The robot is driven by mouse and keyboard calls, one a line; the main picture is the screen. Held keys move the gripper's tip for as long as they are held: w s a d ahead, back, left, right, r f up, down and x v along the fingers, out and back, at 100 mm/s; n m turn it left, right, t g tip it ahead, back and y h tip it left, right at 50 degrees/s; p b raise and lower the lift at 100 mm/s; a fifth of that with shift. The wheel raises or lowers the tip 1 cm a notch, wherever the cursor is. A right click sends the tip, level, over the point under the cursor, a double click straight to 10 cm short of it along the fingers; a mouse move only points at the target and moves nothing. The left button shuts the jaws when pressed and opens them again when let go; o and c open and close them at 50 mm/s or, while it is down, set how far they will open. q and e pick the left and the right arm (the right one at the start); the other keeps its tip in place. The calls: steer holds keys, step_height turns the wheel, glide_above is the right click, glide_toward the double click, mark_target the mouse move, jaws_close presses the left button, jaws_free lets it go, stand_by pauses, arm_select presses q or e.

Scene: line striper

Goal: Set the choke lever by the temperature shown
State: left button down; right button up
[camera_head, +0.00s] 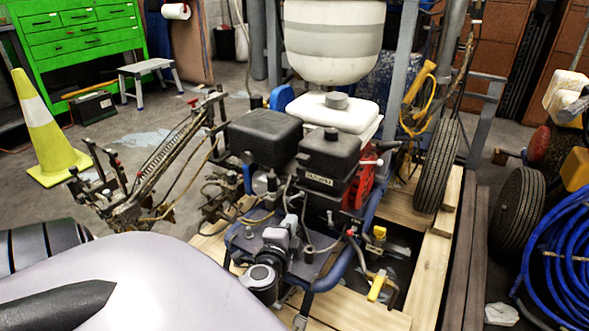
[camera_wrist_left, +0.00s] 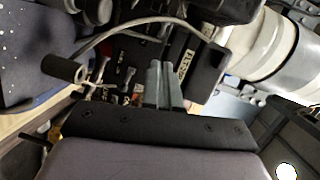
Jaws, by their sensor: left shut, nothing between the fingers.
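The line striper's engine (camera_head: 330,175), black with a red part on its right side, stands in the middle of the head view. My left gripper (camera_head: 292,222) is in front of the engine, at its lower left. In the left wrist view its two grey fingers (camera_wrist_left: 165,85) are together and empty, pointing at the engine's dark face. Small metal levers (camera_wrist_left: 125,78) show left of the fingertips, and a label (camera_wrist_left: 186,64) is just right of them. I cannot tell which part is the choke lever. No temperature reading is legible. My right gripper is not in view.
A white tank (camera_head: 333,40) rises behind the engine. The striper stands by wooden boards (camera_head: 432,270). Hoses and a cable (camera_wrist_left: 150,25) run close around the engine. A blue hose coil (camera_head: 565,240) lies at right, a yellow cone (camera_head: 45,130) at left.

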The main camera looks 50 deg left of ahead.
arm_select(q)
steer(key=a+v, duration=0.1)
steer(key=v, duration=0.5)
steer(key=shift+s+p, duration=0.35)
steer(key=shift+s, duration=0.3)
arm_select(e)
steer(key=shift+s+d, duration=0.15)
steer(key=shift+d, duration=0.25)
arm_select(q)
steer(key=shift+d+r, duration=0.1)
steer(key=shift+d, duration=0.05)
